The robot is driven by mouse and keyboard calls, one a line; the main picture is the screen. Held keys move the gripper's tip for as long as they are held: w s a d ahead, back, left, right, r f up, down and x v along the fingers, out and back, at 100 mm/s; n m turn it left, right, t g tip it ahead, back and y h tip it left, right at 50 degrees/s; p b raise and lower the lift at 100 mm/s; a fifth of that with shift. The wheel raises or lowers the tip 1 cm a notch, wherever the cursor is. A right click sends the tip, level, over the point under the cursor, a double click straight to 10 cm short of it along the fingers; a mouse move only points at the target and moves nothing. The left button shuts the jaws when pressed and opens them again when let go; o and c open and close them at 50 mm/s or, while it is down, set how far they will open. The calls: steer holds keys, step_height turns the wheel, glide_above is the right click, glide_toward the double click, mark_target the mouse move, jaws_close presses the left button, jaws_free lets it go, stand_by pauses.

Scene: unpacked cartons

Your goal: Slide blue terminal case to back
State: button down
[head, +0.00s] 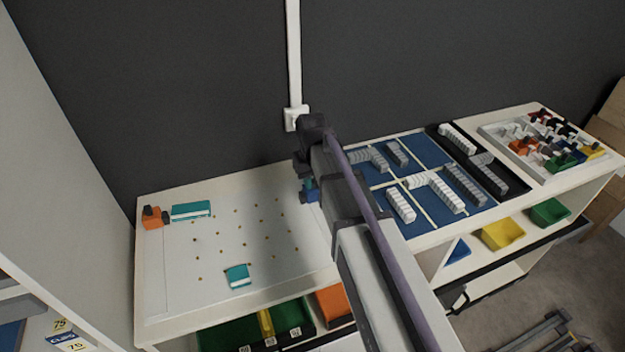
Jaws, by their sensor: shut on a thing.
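A small blue piece (309,190), which looks like the blue terminal case, shows just left of my arm, at the right part of the white pegged board (215,240). My arm hides much of it. My gripper (305,178) is at this blue piece, pointing down and shut on it; the fingertips are mostly hidden by my own arm. I cannot tell whether the piece touches the board.
A teal case (191,210) and an orange block (152,217) sit at the board's back left. Another teal case (237,276) lies near its front. A blue panel (425,150) with grey and white strips and a parts tray (545,140) stand right. The dark wall is behind.

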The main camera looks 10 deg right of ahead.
steer(key=w, duration=0.6)
steer(key=shift+w+a, duration=0.2)
steer(key=shift+a, duration=0.15)
steer(key=c, duration=1.1)
jaws_free()
steer(key=shift+w, duration=0.1)
steer(key=shift+c, duration=0.2)
steer(key=shift+o, duration=0.5)
step_height(320, 180, up, 11)
steer(key=p, duration=1)
steer(key=shift+p, duration=0.4)
steer(key=shift+f, duration=0.15)
